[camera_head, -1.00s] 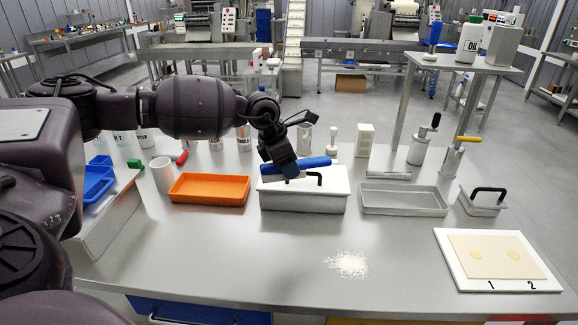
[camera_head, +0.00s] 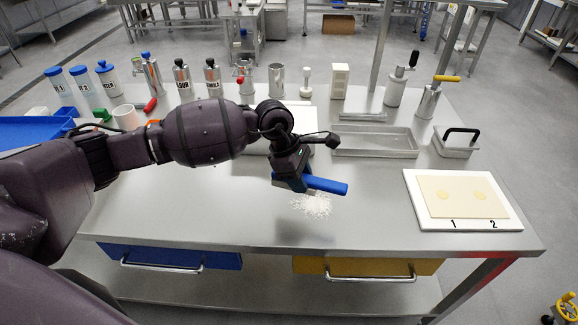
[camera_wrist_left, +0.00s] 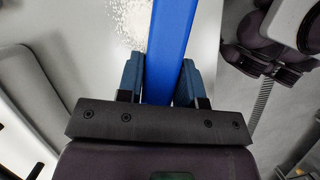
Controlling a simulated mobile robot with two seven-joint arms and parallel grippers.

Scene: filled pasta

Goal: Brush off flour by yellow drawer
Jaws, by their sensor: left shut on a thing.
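The flour (camera_head: 312,205) lies as a loose white patch on the steel table (camera_head: 190,215), near its front edge. It also shows in the wrist view (camera_wrist_left: 131,20), left of the blue tool. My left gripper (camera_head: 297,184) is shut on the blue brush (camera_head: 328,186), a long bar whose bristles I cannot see. The brush is just behind the flour and seems above the table. In the wrist view the brush (camera_wrist_left: 170,40) sits between both fingers of my left gripper (camera_wrist_left: 160,82). The yellow drawer (camera_head: 368,267) is closed under the table's front edge. My right gripper is not in view.
A blue drawer (camera_head: 170,257) is left of the yellow one. A white board with dough (camera_head: 462,223) lies at the right. A steel tray (camera_head: 375,152), press (camera_head: 455,150) and several bottles stand behind. My arm partly hides a white container.

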